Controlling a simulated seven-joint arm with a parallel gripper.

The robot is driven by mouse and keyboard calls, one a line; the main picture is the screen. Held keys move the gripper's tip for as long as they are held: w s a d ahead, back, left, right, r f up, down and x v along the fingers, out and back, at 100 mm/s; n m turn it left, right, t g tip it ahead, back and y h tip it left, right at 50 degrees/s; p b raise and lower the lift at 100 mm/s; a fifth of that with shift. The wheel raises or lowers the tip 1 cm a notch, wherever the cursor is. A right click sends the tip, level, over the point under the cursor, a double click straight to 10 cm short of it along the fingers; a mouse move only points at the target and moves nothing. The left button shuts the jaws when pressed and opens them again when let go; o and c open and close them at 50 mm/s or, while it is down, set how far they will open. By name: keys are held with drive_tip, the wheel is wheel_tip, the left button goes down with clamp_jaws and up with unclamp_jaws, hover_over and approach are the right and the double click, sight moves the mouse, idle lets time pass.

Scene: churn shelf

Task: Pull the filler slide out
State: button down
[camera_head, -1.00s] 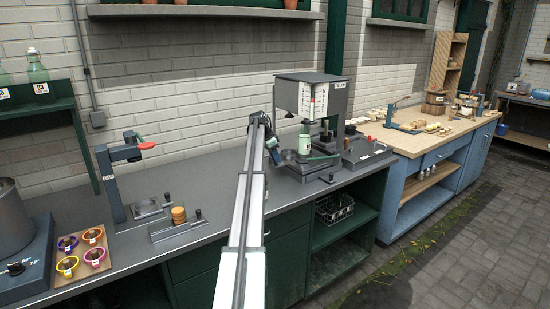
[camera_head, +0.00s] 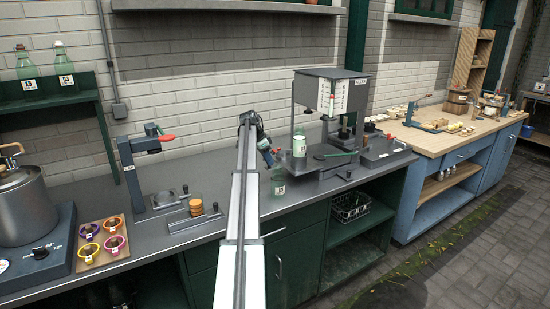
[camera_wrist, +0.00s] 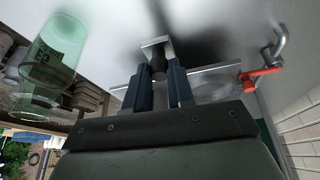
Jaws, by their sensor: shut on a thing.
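The filler (camera_head: 331,74) stands on the grey counter, with a roof on posts and a white scale panel. A green-white bottle (camera_head: 299,144) with a pale label stands by its left post, apparently on the filler slide. My gripper (camera_head: 270,157) is left of the filler, partly hidden behind my own arm. In the wrist view my gripper (camera_wrist: 162,85) has its two blue fingers shut around a dark handle (camera_wrist: 158,58) with a pale square end. I take this to be the slide's handle. How far the slide is out is hard to see.
A clear green bottle (camera_head: 278,180) stands near the counter's front edge, close to my gripper; a green bottle also shows in the wrist view (camera_wrist: 48,62). A lever press (camera_head: 143,146) and a tray of colourful cups (camera_head: 88,263) are left. A wooden bench (camera_head: 455,138) is right.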

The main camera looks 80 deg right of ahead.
drive_tip(key=shift+a, duration=0.1)
drive_tip(key=c, duration=1)
unclamp_jaws()
drive_tip(key=shift+w+r, duration=0.1)
drive_tip(key=v, duration=1.3)
drive_tip(key=shift+a+r, duration=0.1)
drive_tip(key=shift+r, duration=0.25)
